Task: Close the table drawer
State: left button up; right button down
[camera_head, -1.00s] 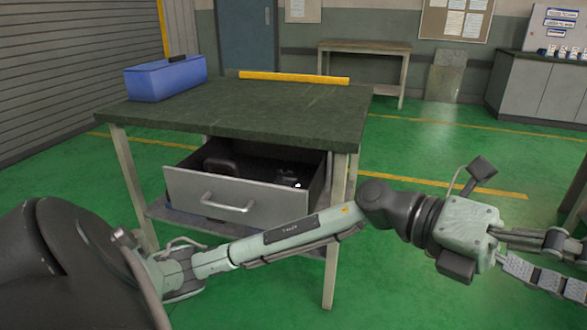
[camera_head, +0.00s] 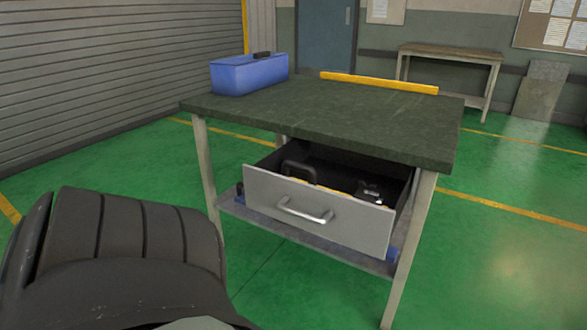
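The table (camera_head: 330,115) has a dark green top and pale metal legs. Its grey drawer (camera_head: 350,228) hangs under the top and is pulled well open toward me. A metal bar handle (camera_head: 305,212) is on the drawer's front face. Dark items (camera_head: 300,172) lie inside the drawer, partly hidden by its front. A dark part of my own arm fills the lower left, apart from the drawer in the picture. Neither of my grippers shows now.
A blue toolbox (camera_head: 248,75) and a yellow bar (camera_head: 378,84) are on the tabletop. A lower shelf (camera_head: 230,206) sits below the drawer. A small bench (camera_head: 450,55) stands behind. The green floor (camera_head: 500,255) to the right is clear.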

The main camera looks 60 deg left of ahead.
aim_at(366, 227)
jog(key=j+u, duration=0.1)
jog(key=j, duration=0.45)
jog(key=i+j+u, duration=0.15)
jog(key=j, duration=0.45)
jog(key=j+u, duration=0.1)
jog(key=j, duration=0.45)
jog(key=i+j+u, duration=0.15)
jog(key=j, duration=0.4)
